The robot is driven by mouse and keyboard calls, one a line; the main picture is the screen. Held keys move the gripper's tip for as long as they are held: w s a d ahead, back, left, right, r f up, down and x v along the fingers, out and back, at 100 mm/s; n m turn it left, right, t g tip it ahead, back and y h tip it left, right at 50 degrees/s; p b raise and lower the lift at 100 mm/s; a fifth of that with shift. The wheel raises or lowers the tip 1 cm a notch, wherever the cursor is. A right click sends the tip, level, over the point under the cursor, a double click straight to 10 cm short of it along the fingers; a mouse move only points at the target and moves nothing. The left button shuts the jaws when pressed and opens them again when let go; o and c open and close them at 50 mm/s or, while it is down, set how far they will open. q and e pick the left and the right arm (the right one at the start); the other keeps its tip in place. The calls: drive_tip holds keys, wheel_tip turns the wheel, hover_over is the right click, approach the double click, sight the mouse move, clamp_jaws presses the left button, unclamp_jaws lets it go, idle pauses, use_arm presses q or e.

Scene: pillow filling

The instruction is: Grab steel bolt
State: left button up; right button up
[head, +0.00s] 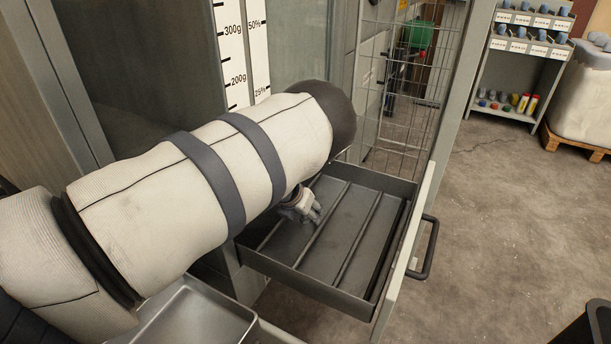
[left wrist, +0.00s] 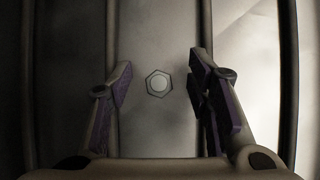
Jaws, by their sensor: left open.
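The steel bolt (left wrist: 158,84) shows in the left wrist view as a hexagonal head with a round, lighter centre. It lies on the grey floor of one drawer compartment. My left gripper (left wrist: 160,92) is open, with its purple-padded fingers on either side of the bolt and apart from it. In the head view my left gripper (head: 312,213) is low over the open drawer (head: 372,215), partly hidden by my left arm. The bolt cannot be made out in the head view. My right gripper is not in view.
Long dividers (head: 358,240) split the drawer into narrow compartments. A dark handle (head: 428,250) is on its front. A metal tray (head: 200,318) is at the lower left. A wire mesh panel (head: 400,90) stands behind the drawer. The floor to the right is mostly clear.

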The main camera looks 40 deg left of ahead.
use_arm(q)
drive_tip(key=shift+c, duration=0.6)
clamp_jaws()
